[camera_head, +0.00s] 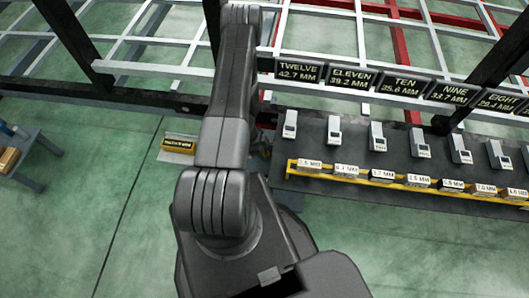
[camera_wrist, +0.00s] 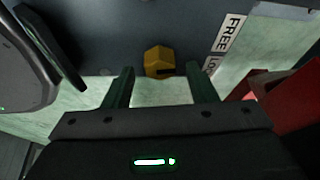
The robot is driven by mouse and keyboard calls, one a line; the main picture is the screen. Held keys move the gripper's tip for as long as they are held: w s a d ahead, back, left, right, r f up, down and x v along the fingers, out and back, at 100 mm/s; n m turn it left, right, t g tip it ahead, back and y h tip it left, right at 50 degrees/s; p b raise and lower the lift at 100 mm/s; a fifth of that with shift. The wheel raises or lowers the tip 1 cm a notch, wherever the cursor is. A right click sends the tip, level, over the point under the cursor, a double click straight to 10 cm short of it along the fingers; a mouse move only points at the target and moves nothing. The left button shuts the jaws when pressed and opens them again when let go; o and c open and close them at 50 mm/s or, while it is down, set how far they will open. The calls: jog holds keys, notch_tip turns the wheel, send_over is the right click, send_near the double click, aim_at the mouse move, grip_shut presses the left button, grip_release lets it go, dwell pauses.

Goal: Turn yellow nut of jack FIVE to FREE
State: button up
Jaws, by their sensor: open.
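The yellow nut (camera_wrist: 158,60) sits on a dark grey plate (camera_wrist: 110,35) in the wrist view. A white FREE label (camera_wrist: 230,33) is to its upper right. A second label (camera_wrist: 210,65), partly hidden by my right finger and reading "LO…", is just below FREE. My gripper (camera_wrist: 160,72) is open. Its two dark green fingers point up at the nut, one to each side, with a gap between each finger and the nut. I cannot tell how far the nut lies beyond the fingertips. The head view shows neither the nut nor my gripper, and no sign reading FIVE is in sight.
A red part (camera_wrist: 290,95) is close on the right in the wrist view, and a dark rounded part (camera_wrist: 25,65) is on the left. In the head view, signs TWELVE (camera_head: 298,70) to EIGHT hang above a dark bench (camera_head: 330,186) with several small grey devices and labelled blocks.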

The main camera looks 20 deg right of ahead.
jog(key=shift+s+d+f, duration=0.1)
jog(key=shift+d+f, duration=0.1)
jog(key=shift+f, duration=0.3)
jog(key=c, duration=1)
